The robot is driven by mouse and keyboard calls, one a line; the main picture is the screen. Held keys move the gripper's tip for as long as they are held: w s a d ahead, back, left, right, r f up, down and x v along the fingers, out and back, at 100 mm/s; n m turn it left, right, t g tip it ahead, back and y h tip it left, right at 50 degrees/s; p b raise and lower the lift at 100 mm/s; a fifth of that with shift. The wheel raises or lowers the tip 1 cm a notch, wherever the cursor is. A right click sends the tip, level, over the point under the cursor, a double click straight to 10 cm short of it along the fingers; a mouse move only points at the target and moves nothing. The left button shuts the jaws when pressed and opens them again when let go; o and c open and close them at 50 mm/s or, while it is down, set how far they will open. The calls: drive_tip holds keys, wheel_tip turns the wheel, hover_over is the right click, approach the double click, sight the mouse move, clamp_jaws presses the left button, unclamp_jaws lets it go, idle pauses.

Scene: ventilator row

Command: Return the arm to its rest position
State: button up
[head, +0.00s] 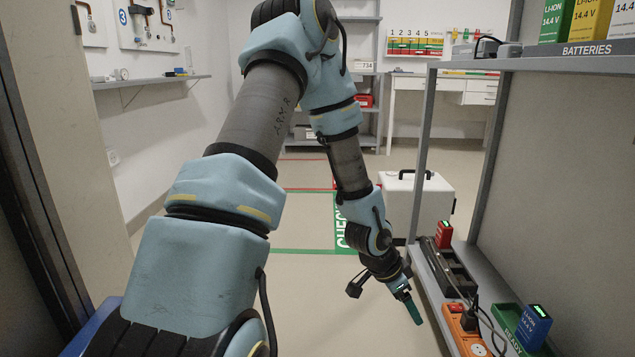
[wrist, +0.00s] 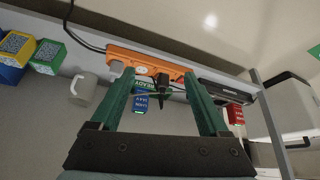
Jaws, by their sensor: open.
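My arm stretches forward across the head view, with its forearm bent down toward the right. My gripper (head: 410,302) hangs at its end, pointing down, just left of the lower shelf and apart from it. In the wrist view my gripper (wrist: 158,80) shows two green fingers spread apart with nothing held between them. Only one green finger shows clearly in the head view.
The lower shelf holds an orange power strip (head: 466,330), a black charger (head: 447,268), a red battery (head: 444,234) and a blue battery (head: 533,328) by a green tray (head: 507,318). A white case (head: 405,205) stands behind. Floor left of the gripper is clear.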

drive_tip(key=w+a+r+n+t+y+p, duration=0.1)
drive_tip(key=a+r+n+y, duration=0.15)
drive_tip(key=a+r, duration=0.4)
drive_tip(key=w+a+r+n+y+p, duration=0.15)
drive_tip(key=a+r+n, duration=0.25)
drive_tip(key=a, duration=0.5)
drive_tip(key=s+a+r+n+y+p, duration=0.1)
drive_tip(key=s+a+r+n, duration=0.25)
drive_tip(key=a+r, duration=0.25)
drive_tip(key=s+a+r+n+p, duration=0.1)
drive_tip(key=s+a+r+n, duration=0.3)
drive_tip(key=a, duration=0.3)
wheel_tip(320, 180, up, 39)
drive_tip(key=w+p, duration=0.1)
drive_tip(key=p, duration=3.6)
drive_tip(key=shift+w+d+f+g+p, duration=0.2)
drive_tip(key=shift+w+d+g+p, duration=0.1)
drive_tip(key=shift+d+g+p, duration=0.1)
